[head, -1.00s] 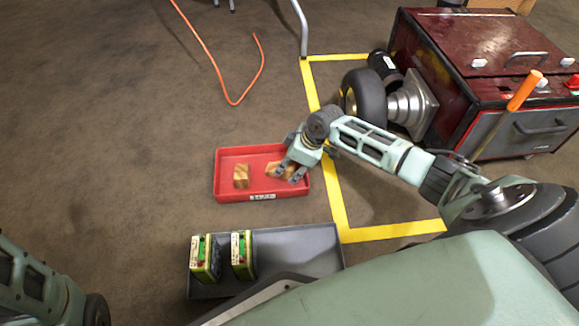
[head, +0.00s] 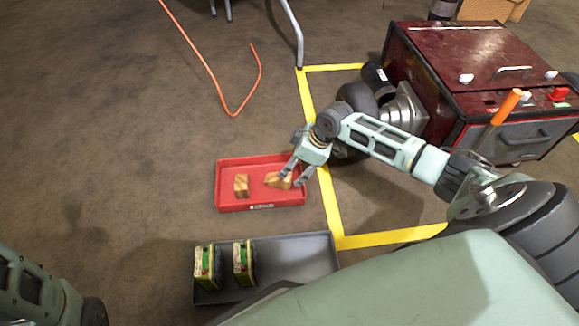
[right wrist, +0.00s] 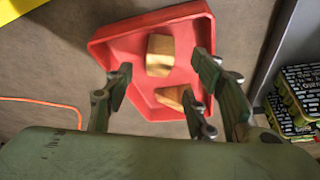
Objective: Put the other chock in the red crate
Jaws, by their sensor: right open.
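The red crate (head: 232,204) lies on the floor at the middle of the head view, and its rim also shows in the right wrist view (right wrist: 120,30). My left gripper is out of view.
A grey tray (head: 295,258) with two green-and-yellow boxes (head: 207,266) stands in front of the crate. A dark red charger cart (head: 455,65) with a wheel stands at the right. Yellow tape (head: 333,205) and an orange cable (head: 205,65) lie on the floor. Floor left is clear.

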